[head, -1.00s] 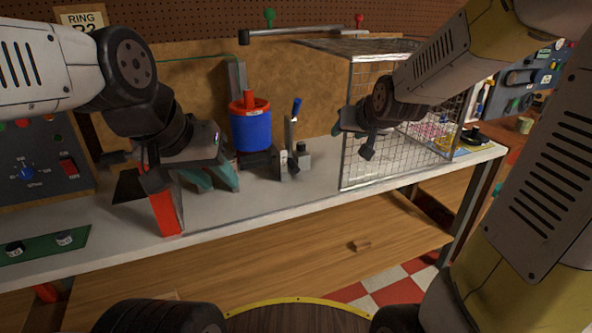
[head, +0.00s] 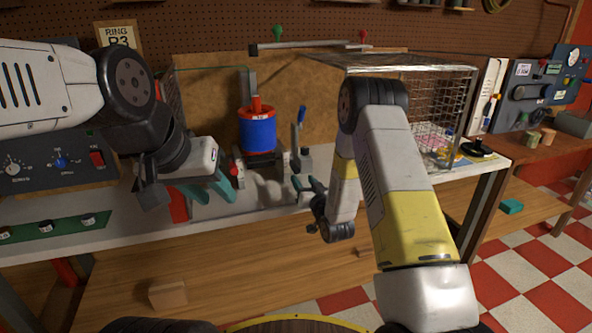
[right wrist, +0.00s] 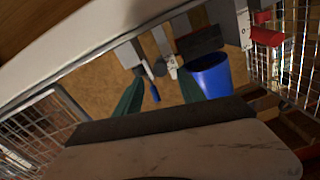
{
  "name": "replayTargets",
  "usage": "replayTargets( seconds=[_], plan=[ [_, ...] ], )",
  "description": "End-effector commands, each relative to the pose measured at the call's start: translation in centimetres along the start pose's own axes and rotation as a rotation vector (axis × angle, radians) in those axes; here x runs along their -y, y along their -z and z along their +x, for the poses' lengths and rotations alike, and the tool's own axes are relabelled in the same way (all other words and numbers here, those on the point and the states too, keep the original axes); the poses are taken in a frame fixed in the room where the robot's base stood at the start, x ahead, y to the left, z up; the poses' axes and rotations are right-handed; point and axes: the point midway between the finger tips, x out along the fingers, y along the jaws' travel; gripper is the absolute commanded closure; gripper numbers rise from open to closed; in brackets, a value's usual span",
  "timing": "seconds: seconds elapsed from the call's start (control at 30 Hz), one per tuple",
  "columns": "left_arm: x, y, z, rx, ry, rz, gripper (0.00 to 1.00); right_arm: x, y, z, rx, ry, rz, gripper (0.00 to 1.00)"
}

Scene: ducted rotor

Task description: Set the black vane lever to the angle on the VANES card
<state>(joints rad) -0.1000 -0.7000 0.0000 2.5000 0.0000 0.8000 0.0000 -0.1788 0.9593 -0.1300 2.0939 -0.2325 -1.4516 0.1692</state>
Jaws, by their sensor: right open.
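A lever with a blue grip (head: 302,115) stands upright on a small grey block at the back of the bench; it also shows in the right wrist view (right wrist: 154,92). I cannot make out a distinct black vane lever, and no card reads VANES. The blue rotor duct (head: 258,134) with a red top stands just left of the lever; it also shows in the right wrist view (right wrist: 212,76). My right gripper (head: 308,185) is open and empty, in front of and below the lever. My left gripper (head: 207,191) looks open and empty, left of the duct.
A wire cage (head: 440,105) stands right of the lever. The RING R3 card (head: 117,34) is at the back left. A control panel (head: 60,160) and a green strip (head: 55,232) with black knobs lie left. Bench front is partly clear.

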Motion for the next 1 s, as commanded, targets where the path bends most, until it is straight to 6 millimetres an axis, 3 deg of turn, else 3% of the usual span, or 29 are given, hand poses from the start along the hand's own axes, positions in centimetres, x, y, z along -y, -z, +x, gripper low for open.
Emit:
replayTargets(
  seconds=[0.5, 0.87, 1.0],
  plan=[
    [0.0, 0.0, 0.0, 0.000, 0.000, 0.000, 0.64, 0.0, 0.0, 6.9, -0.003, 0.001, -0.001, 0.53],
    [0.0, 0.0, 0.0, 0.000, 0.000, 0.000, 0.64, 0.0, 0.0, 7.6, -0.001, 0.001, 0.000, 0.53],
    [0.0, 0.0, 0.0, 0.000, 0.000, 0.000, 0.64, 0.0, 0.0, 7.6, -0.001, 0.000, 0.000, 0.79]
  ],
)
